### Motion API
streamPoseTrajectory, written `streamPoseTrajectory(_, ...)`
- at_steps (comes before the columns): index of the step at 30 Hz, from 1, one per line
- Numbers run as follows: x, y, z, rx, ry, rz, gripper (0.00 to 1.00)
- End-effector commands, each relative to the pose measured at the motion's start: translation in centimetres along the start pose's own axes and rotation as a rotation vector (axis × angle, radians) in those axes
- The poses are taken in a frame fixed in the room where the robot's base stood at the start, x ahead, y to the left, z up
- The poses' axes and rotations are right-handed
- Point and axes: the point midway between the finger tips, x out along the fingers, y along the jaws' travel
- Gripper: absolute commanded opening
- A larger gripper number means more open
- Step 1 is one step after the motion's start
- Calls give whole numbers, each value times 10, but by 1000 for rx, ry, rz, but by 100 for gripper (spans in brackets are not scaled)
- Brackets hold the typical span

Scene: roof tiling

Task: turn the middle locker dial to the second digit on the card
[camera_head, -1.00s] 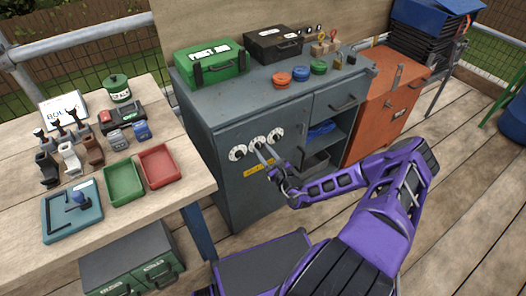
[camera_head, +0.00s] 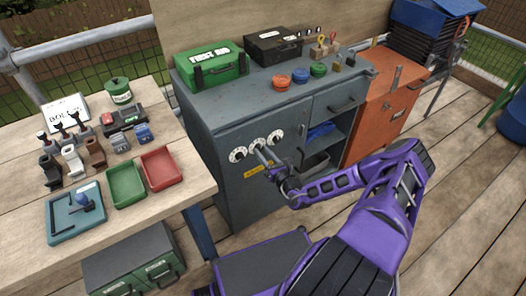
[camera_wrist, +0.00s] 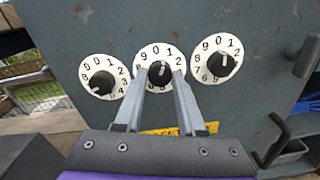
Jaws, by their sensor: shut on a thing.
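Three white dials with black knobs sit in a row on the grey locker door. The middle dial (camera_head: 257,145) also shows in the wrist view (camera_wrist: 152,55), with digits around its rim. My gripper (camera_head: 265,152) is at this dial, its two fingers (camera_wrist: 158,77) closed on the sides of the middle knob (camera_wrist: 160,72). The left dial (camera_wrist: 103,66) and right dial (camera_wrist: 222,52) stand clear of the fingers. A white card (camera_head: 65,107) with black writing stands at the back of the wooden table; I cannot read a digit on it.
A yellow label (camera_wrist: 165,131) is below the dials, partly behind my fingers. A dark door handle (camera_wrist: 275,140) is to the right. The wooden table (camera_head: 100,225) at left holds trays and tools. A green first aid box (camera_head: 212,68) sits on the locker.

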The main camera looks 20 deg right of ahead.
Motion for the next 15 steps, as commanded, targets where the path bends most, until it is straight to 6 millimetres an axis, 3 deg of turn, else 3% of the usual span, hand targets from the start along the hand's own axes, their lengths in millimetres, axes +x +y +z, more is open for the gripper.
streamPoseTrajectory(15, 0, -1, 0, 485, 17, 1, 0)
